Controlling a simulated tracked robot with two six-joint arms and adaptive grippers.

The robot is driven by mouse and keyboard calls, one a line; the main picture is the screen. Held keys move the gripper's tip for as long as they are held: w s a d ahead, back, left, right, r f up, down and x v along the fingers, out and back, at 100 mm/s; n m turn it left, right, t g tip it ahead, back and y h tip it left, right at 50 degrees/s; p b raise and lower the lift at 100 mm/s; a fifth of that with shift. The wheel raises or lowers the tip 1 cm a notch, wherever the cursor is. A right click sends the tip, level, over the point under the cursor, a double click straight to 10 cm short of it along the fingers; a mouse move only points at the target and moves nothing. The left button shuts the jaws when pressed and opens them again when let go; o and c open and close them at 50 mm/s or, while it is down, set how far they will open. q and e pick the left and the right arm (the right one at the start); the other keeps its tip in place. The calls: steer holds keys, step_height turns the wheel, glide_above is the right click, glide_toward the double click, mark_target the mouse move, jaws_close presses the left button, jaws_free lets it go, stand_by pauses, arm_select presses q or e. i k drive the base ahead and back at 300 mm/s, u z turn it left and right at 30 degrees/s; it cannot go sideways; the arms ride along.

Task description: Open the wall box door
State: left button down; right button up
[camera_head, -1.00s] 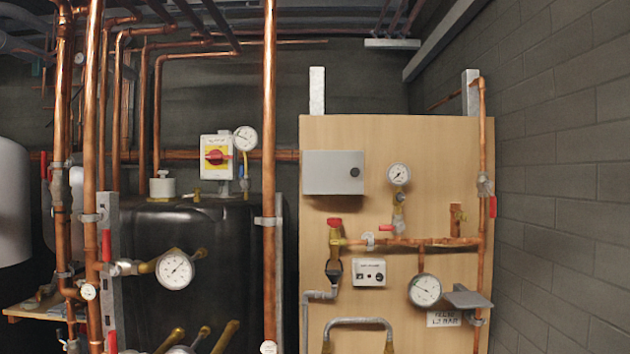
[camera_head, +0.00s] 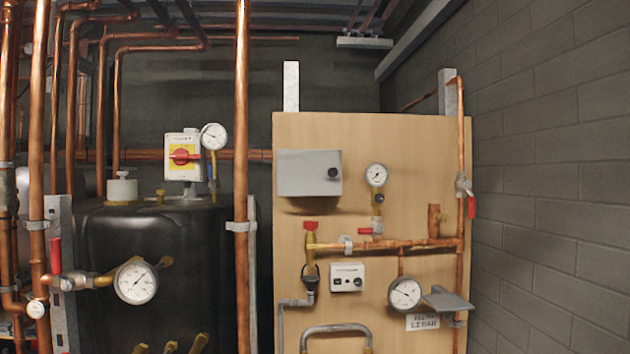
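The grey wall box (camera_head: 308,173) is mounted on the upper left of the wooden panel. Its door faces me and looks closed, with a round black knob (camera_head: 333,173) near its right edge. Neither my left gripper nor my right gripper shows in the head view.
The wooden panel (camera_head: 400,145) also carries gauges, copper pipes, red-handled valves and a small white control box (camera_head: 347,277). A vertical copper pipe (camera_head: 241,190) stands left of the panel. A black tank (camera_head: 150,235) is further left. A grey block wall (camera_head: 550,180) bounds the right.

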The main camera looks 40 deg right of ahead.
mark_target(301, 172)
steer(key=u, duration=0.2)
steer(key=i, duration=0.65)
steer(key=z, duration=1.3)
